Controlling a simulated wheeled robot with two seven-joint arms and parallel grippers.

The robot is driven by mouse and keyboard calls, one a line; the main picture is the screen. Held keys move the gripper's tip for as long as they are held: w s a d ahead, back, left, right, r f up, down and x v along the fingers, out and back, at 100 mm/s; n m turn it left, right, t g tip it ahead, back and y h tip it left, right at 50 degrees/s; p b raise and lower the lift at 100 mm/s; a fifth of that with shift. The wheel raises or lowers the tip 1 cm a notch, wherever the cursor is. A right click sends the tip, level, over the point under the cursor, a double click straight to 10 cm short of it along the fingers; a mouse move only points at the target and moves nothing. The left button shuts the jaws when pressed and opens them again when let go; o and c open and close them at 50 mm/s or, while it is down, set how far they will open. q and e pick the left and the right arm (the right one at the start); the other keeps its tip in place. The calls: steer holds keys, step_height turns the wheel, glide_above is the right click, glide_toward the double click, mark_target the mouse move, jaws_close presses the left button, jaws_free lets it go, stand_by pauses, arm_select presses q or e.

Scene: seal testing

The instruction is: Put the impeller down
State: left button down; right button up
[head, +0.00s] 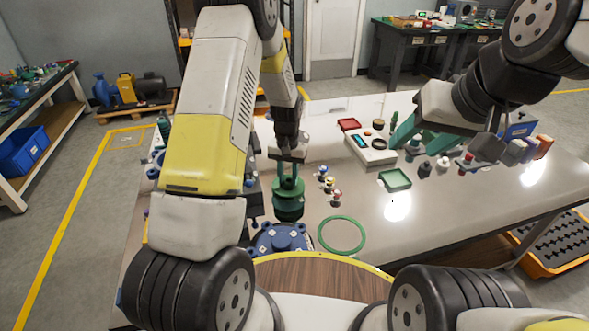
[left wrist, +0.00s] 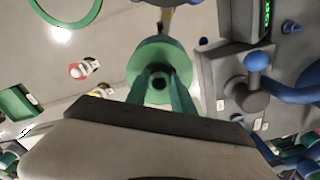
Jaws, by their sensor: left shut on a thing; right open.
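The green round impeller (head: 288,207) is below my left gripper (head: 288,182) in the head view, left of the table's middle. In the left wrist view the impeller (left wrist: 150,55) shows as a green disc with a dark centre. The two green fingers of my left gripper (left wrist: 161,84) are shut on its hub. Whether its underside touches the table is hidden. My right gripper (head: 420,142) is open over the right part of the table, and nothing shows between its fingers.
A blue flanged casing (head: 281,238) stands just in front of the impeller. A large green ring (head: 322,246) lies to its right. Bare table lies around the ring.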

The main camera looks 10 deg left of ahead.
arm_select(q)
steer(key=shift+f, duration=1.85)
steer(key=shift+f, duration=0.15)
steer(key=c, duration=1.1)
jaws_free()
steer(key=s+r+t, duration=0.1)
steer(key=s+r, duration=0.1)
steer(key=r, duration=0.9)
steer(key=s+r, duration=0.2)
steer(key=r, duration=1)
steer(key=s+r+t, duration=0.1)
steer(key=s+r, duration=0.3)
steer(key=s, duration=0.3)
steer(key=s+a+r+t+h, duration=0.1)
steer(key=s+r+t, duration=0.1)
steer(key=s+r, duration=0.3)
steer(key=s+a+r+t+h, duration=0.1)
steer(key=s+r, duration=0.4)
steer(key=s, duration=0.5)
steer(key=shift+a+n+t, duration=0.15)
steer(key=shift+n+t, duration=0.25)
steer(key=shift+t, duration=0.2)
